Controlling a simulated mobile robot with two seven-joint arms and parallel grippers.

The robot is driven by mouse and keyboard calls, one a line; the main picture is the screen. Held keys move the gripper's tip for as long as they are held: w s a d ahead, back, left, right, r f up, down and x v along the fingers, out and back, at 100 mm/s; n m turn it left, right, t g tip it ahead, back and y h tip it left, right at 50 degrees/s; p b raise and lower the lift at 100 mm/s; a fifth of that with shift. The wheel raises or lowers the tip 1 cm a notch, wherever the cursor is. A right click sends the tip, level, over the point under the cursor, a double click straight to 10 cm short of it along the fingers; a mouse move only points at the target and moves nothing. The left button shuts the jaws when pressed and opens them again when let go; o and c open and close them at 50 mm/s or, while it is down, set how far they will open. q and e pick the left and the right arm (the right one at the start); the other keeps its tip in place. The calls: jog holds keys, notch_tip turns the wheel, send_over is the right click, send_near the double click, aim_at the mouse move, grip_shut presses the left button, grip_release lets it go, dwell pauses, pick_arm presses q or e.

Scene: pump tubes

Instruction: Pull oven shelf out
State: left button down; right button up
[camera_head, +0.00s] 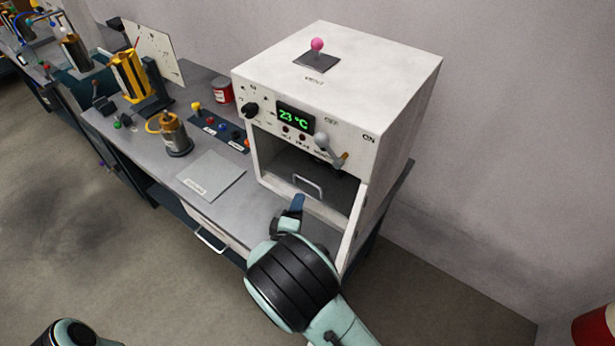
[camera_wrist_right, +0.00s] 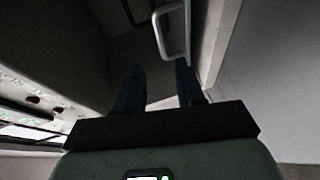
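The white oven (camera_head: 395,110) stands on the bench with its front open. Inside it is a dark grey shelf (camera_head: 328,200) with a light metal handle (camera_head: 308,187). My right gripper (camera_head: 297,203) is just in front of the opening, below the handle in the head view. In the right wrist view its two dark fingers (camera_wrist_right: 160,85) are spread apart with nothing between them. The handle (camera_wrist_right: 172,32) shows ahead, beyond the fingertips and nearer the right finger. The shelf looks pushed in. My left gripper is out of view.
A white panel (camera_head: 353,232), apparently the oven door, stands out at the opening's right side, close to my right arm. A lever (camera_head: 322,141) hangs above the opening. A grey plate (camera_head: 211,176) and a brass-coloured device (camera_head: 175,135) sit on the bench to the left.

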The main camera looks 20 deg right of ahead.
aim_at(307, 180)
jog(key=x, duration=1.2)
jog(key=shift+a, duration=0.1)
jog(key=shift+s, duration=0.1)
grip_shut()
